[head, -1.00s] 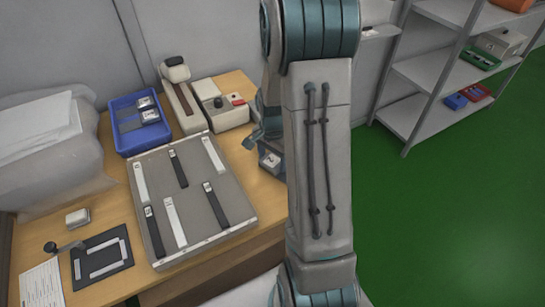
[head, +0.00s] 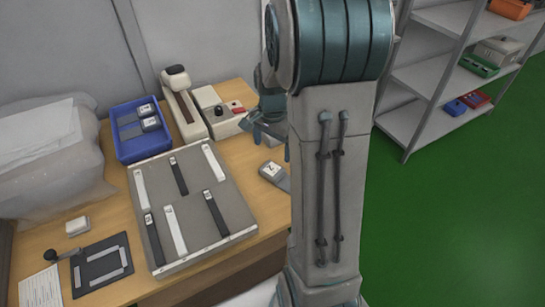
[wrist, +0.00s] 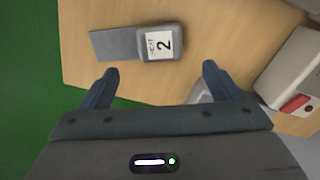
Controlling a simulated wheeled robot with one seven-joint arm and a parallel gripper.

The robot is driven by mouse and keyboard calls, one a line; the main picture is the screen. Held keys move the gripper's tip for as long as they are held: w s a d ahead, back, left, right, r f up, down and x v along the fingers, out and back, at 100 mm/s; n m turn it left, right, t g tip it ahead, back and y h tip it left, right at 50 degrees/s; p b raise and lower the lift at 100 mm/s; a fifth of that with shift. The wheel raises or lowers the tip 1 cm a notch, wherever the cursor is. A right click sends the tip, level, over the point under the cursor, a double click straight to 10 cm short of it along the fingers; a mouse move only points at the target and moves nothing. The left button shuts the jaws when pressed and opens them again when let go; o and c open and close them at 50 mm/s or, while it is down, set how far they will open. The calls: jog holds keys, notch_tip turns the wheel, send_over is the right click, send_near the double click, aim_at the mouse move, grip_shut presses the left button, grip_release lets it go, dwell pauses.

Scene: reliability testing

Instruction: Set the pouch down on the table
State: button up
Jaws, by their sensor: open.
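The pouch (head: 273,172) is a flat grey piece with a thicker end bearing a white label marked 2. It lies on the table's wooden top (head: 262,203), right of the grey panel, partly hidden by my arm in the head view. In the wrist view the pouch (wrist: 138,43) lies flat beyond my fingertips, its label end to the right. My gripper (wrist: 158,73) is open and empty, with its two fingers apart. In the head view my gripper (head: 264,136) is just behind the pouch, clear of it.
A grey panel (head: 192,210) with black and white strips covers the middle of the table. A blue bin (head: 128,150) holds similar labelled pieces. A device with a red button (head: 220,110) stands behind my gripper. Metal shelves (head: 410,122) stand at the right.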

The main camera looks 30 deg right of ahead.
jog(key=s+a+r+n+t, duration=0.2)
jog(key=s+a+r+n, duration=0.8)
jog(key=s+n, duration=0.3)
jog(key=shift+s+a+t, duration=0.4)
jog(key=shift+s+a, duration=0.5)
jog(key=shift+s, duration=0.15)
